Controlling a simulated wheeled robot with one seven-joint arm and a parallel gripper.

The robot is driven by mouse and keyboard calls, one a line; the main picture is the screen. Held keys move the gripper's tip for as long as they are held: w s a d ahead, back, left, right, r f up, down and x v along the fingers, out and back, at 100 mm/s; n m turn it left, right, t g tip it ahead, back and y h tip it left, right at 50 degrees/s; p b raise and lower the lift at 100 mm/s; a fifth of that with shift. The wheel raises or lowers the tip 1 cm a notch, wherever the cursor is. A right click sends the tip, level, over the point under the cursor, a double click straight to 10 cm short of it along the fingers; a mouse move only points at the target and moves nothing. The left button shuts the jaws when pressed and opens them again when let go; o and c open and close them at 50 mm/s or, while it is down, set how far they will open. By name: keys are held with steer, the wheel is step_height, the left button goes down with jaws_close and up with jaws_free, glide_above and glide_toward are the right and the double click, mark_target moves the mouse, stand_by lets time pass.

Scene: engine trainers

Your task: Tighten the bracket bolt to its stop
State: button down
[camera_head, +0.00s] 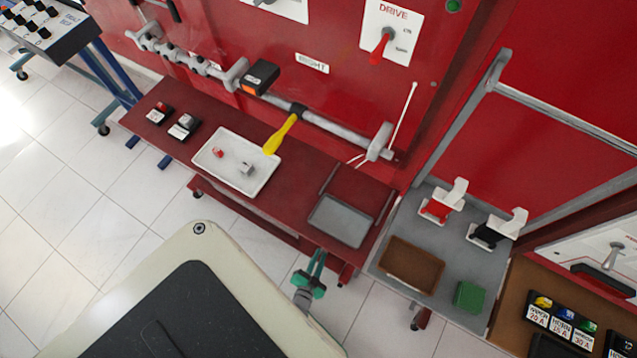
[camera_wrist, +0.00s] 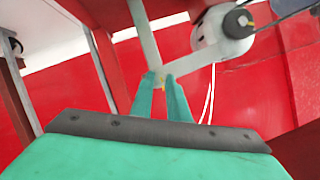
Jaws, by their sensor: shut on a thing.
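My gripper (camera_head: 320,254) has teal fingers and is low in front of the red bench, just below the grey tray in the head view. In the wrist view the fingertips (camera_wrist: 164,80) are closed together on a thin grey bar (camera_wrist: 145,38). A second grey arm (camera_wrist: 200,63) runs from the fingertips up right to a pale rounded part (camera_wrist: 210,35) with a dark round bolt-like head (camera_wrist: 238,22). I cannot tell whether the two grey pieces are joined, nor how far the bolt is turned. The head view does not show the bolt clearly.
The red bench (camera_head: 225,115) carries a white tray (camera_head: 215,160) with small parts and a grey tray (camera_head: 341,221). A yellow lever (camera_head: 280,135) sits on the pipe above. A grey side table (camera_head: 445,272) holds a brown tray (camera_head: 411,263) and a green box (camera_head: 468,297).

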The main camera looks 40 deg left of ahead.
steer(key=shift+m+y, duration=0.3)
steer(key=shift+m, duration=0.1)
steer(key=c, duration=1.7)
jaws_free()
steer(key=v, duration=1.1)
steer(key=shift+w, duration=0.1)
steer(key=d+r+t+h, duration=0.1)
steer(key=d+r, duration=0.3)
steer(key=r, duration=1.1)
steer(key=w+d+r+n+h, duration=0.1)
steer(key=d+r+h, duration=0.2)
steer(key=r, duration=1.2)
steer(key=w+d+r+t+h, duration=0.1)
steer(key=d+r, duration=0.6)
steer(key=r, duration=0.9)
steer(key=shift+d+n+t+h, duration=0.2)
steer(key=shift+n+t+h, duration=0.1)
steer(key=shift+h, duration=0.3)
